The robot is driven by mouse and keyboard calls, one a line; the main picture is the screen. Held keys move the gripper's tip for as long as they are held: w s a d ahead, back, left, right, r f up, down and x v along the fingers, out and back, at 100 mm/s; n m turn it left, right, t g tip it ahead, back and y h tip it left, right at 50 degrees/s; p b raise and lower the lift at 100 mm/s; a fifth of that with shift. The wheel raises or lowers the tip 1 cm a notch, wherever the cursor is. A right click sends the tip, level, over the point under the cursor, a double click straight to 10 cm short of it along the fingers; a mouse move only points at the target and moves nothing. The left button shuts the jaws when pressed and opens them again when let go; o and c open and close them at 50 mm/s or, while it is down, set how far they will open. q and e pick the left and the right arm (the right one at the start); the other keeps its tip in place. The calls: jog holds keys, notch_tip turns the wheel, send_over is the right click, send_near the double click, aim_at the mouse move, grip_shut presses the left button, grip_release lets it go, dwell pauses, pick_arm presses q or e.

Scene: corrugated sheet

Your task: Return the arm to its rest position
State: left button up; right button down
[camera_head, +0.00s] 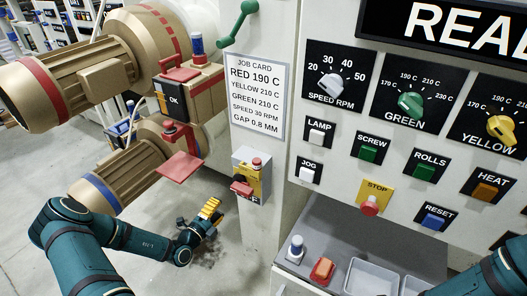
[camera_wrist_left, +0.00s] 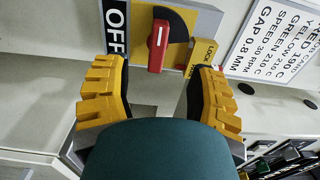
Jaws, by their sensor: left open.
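My left arm (camera_head: 75,245) is teal and reaches in from the lower left in the head view. Its left gripper (camera_head: 208,212) has yellow fingertips and is in front of the machine's column, below and left of the isolator switch box. In the left wrist view the gripper (camera_wrist_left: 158,72) is open and empty, its two yellow fingers wide apart. The red switch handle (camera_wrist_left: 158,45) is ahead of the fingers, apart from them, beside a black OFF label (camera_wrist_left: 115,28). My right arm (camera_head: 490,275) shows only partly at the lower right; its gripper is out of view.
The isolator box (camera_head: 250,176) is on the column under the job card (camera_head: 257,95). Tan motors (camera_head: 105,75) stand at the left, above my left arm. A grey shelf (camera_head: 325,230) with a white tray (camera_head: 371,279) lies at the right. Grey floor is open below the motors.

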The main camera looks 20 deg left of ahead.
pick_arm(q)
jog(key=s+d+m+g+h, duration=0.2)
jog(key=d+m+g+h, duration=0.3)
jog(key=d+m, duration=0.45)
jog(key=s+d+m+g+h, duration=0.2)
jog(key=d+m+g+h, duration=0.4)
jog(key=d, duration=0.7)
jog(key=s+d+f+m+g+y, duration=0.2)
jog(key=s+d+m+g+y, duration=0.3)
jog(key=m, duration=0.9)
jog(key=s+d+f+m+g+y, duration=0.25)
jog(key=s+m, duration=0.55)
jog(key=m, duration=0.5)
jog(key=w+r+m, duration=0.1)
jog(key=m, duration=0.2)
jog(key=w+r+m+t, duration=0.1)
jog(key=m, duration=0.1)
jog(key=w+d+r+m+t+y, duration=0.1)
jog(key=m, duration=0.2)
jog(key=shift+r+m+t, duration=0.15)
jog(key=shift+m+t, duration=0.1)
jog(key=shift+m, duration=0.1)
